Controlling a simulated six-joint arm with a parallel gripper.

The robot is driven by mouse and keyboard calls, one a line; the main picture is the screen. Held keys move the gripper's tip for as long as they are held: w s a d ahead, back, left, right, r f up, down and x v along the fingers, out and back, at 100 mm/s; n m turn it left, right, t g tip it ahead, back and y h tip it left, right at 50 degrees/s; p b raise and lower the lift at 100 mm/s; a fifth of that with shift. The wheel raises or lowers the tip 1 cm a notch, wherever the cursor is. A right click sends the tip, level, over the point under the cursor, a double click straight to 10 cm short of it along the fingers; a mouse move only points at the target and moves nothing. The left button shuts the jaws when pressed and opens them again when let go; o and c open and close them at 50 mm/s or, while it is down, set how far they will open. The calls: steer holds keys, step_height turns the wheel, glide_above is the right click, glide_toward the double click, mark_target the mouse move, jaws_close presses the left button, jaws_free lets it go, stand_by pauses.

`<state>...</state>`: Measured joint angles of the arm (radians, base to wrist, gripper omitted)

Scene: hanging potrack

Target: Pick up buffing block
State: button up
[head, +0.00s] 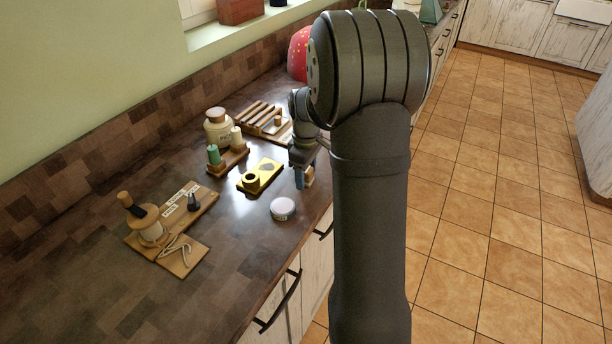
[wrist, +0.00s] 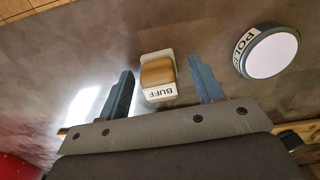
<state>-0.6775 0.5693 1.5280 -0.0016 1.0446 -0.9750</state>
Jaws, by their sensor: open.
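The buffing block (wrist: 158,74) is a small block with a tan-brown middle and pale ends, one marked "BUFF". In the wrist view it sits between the two blue-grey fingers of my gripper (wrist: 160,66), with a visible gap on each side. In the head view my gripper (head: 303,178) is low over the counter near its front edge. A tan part of the block (head: 309,177) shows beside the fingers; the rest is hidden behind them. My gripper is open and empty.
A round tin (head: 283,208) marked "POL…" stands close by on the counter (head: 240,250). A yellow board with a black round piece (head: 260,176), spools (head: 227,157) on a wooden stand, a cream jar (head: 217,127) and a slatted rack (head: 262,118) are nearby. Wooden boards (head: 172,226) with tools lie left.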

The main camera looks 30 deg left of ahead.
steer(key=c, duration=1.1)
steer(key=shift+r, duration=0.6)
step_height(320, 180, up, 3)
steer(key=shift+f, duration=0.15)
steer(key=d+r, duration=0.2)
steer(key=d, duration=0.2)
steer(key=w+d+r, duration=0.1)
steer(key=d+r, duration=0.1)
steer(key=d, duration=0.1)
steer(key=d+r, duration=0.3)
steer(key=d, duration=0.1)
steer(key=shift+w+d, duration=0.15)
steer(key=shift+d, duration=0.15)
